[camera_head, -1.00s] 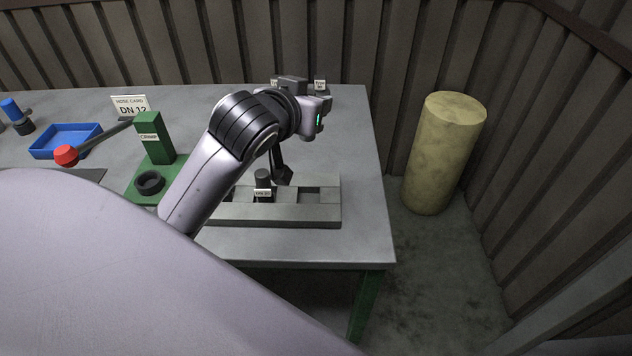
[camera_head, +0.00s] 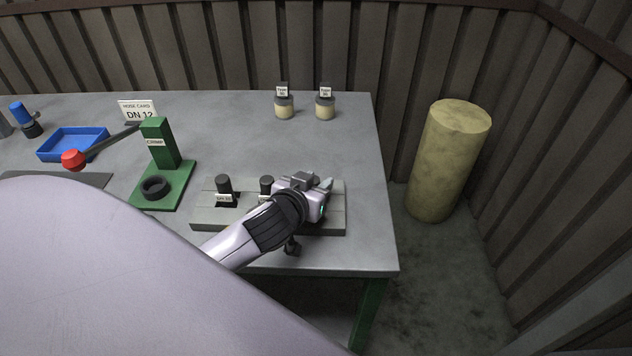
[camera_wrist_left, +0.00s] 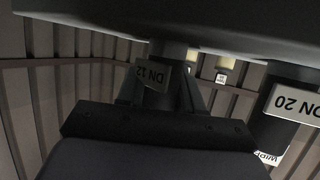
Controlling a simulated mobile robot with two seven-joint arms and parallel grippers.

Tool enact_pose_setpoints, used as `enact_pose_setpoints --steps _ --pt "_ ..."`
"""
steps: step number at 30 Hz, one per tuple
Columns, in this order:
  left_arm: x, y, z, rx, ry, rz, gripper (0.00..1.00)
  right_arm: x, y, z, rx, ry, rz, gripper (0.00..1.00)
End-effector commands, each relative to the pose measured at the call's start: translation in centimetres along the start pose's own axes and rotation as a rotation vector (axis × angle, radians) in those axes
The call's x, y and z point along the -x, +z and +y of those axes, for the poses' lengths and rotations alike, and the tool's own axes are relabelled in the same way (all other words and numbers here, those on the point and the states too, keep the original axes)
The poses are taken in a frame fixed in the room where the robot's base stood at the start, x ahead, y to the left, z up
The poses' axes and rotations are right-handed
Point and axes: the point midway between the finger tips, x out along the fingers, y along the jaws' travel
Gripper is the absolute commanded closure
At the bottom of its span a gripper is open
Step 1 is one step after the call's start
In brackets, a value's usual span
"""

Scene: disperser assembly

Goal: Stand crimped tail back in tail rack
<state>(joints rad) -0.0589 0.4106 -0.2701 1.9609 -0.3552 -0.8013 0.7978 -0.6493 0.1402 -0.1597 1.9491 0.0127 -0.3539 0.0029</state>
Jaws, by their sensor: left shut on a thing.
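The grey tail rack (camera_head: 210,222) lies near the front right of the table. Two dark tails stand in it, a left one (camera_head: 224,184) and a middle one (camera_head: 267,183). My left gripper (camera_head: 325,186) is over the rack's right end and hides that part. In the left wrist view, the left gripper (camera_wrist_left: 160,92) is shut on a dark tail with a DN 12 label (camera_wrist_left: 152,76). A tail labelled DN 20 (camera_wrist_left: 282,125) is to the right there. I cannot tell whether the held tail is seated in the rack. My right gripper is not in view.
The green crimp stand (camera_head: 160,150) with a dark ring and a red-knobbed lever is left of the rack. A blue tray (camera_head: 72,145) is further left. Two labelled pots (camera_head: 284,107) (camera_head: 325,108) stand at the back. The table right of the rack is clear.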

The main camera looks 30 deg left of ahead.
Motion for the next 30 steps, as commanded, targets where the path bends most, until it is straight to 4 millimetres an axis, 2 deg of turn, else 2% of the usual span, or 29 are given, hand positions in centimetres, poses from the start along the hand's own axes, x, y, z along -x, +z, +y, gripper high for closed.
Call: enact_pose_setpoints --steps 11,12,14,25,30 --pt "-0.2 0.4 0.0 0.001 0.0 0.002 1.0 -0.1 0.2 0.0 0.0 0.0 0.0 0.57" --pt "-0.2 0.4 0.0 0.001 -0.001 0.0 0.55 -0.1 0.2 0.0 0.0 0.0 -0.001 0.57" --pt "-0.1 0.4 0.0 0.0 -0.001 0.0 0.39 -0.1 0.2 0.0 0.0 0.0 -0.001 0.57" --pt "0.1 -0.2 0.0 -0.001 0.0 0.002 0.39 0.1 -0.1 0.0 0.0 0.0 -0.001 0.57" --pt "1.6 0.2 0.0 0.001 0.0 -0.001 0.39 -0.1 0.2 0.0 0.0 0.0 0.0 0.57"
